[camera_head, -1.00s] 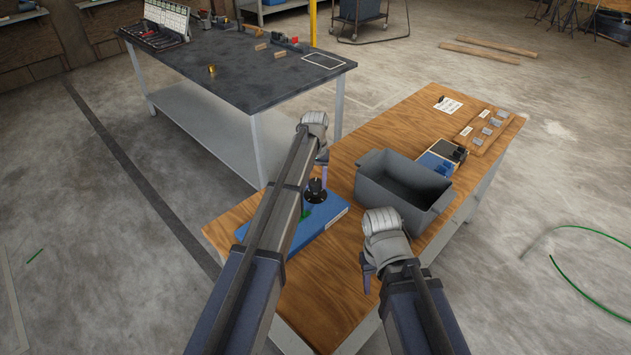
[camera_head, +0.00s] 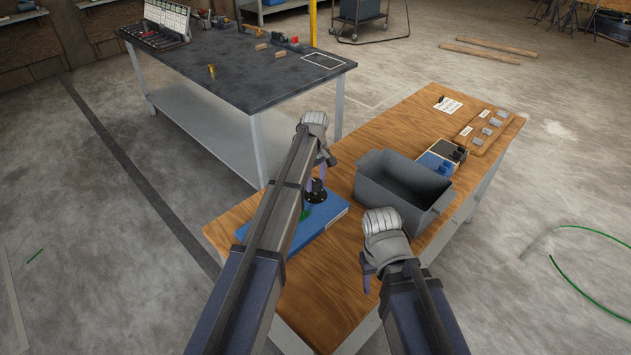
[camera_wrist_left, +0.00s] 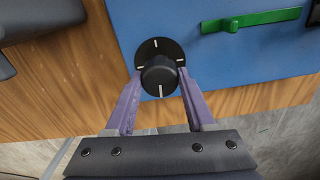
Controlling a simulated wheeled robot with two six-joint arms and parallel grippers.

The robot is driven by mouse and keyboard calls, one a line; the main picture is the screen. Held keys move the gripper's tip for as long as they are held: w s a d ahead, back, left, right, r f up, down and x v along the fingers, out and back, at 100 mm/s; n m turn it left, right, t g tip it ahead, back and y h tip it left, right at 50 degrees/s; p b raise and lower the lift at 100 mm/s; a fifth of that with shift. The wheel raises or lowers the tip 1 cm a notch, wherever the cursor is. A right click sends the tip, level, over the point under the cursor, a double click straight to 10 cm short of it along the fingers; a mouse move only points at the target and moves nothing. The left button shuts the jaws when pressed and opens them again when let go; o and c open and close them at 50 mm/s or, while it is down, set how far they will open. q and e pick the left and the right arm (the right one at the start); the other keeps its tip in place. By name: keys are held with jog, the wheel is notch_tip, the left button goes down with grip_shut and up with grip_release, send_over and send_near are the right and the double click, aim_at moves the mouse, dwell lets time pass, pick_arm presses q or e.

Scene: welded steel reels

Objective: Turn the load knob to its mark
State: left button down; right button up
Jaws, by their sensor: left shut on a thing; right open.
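The load knob (camera_wrist_left: 159,76) is a black round knob on a black dial with several white marks, set on a blue panel (camera_wrist_left: 230,60). In the left wrist view the two purple fingers of my left gripper (camera_wrist_left: 160,92) stand on either side of the knob, shut on it. In the head view the knob (camera_head: 316,190) sits at the blue panel (camera_head: 326,222), partly covered by my left arm and fingers. My right gripper (camera_head: 367,275) is open and empty over the wooden bench, in front of the grey bin.
A green bar (camera_wrist_left: 264,20) lies on the blue panel near the knob. A grey bin (camera_head: 405,190) stands on the wooden bench (camera_head: 310,300). Behind it are small blue and black boxes (camera_head: 441,158). A dark table (camera_head: 240,75) stands at the back left.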

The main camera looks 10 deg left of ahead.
aim_at(316, 182)
pick_arm(q)
jog(key=shift+n, duration=0.6)
jog(key=shift+c, duration=1.2)
grip_release()
jog(key=shift+r, duration=0.1)
pick_arm(e)
jog(key=shift+r, duration=0.1)
pick_arm(q)
notch_tip(316, 182, up, 8)
jog(key=p, duration=0.8)
jog(key=shift+f, duration=0.2)
pick_arm(e)
notch_tip(316, 182, up, 8)
jog(key=shift+f, duration=0.2)
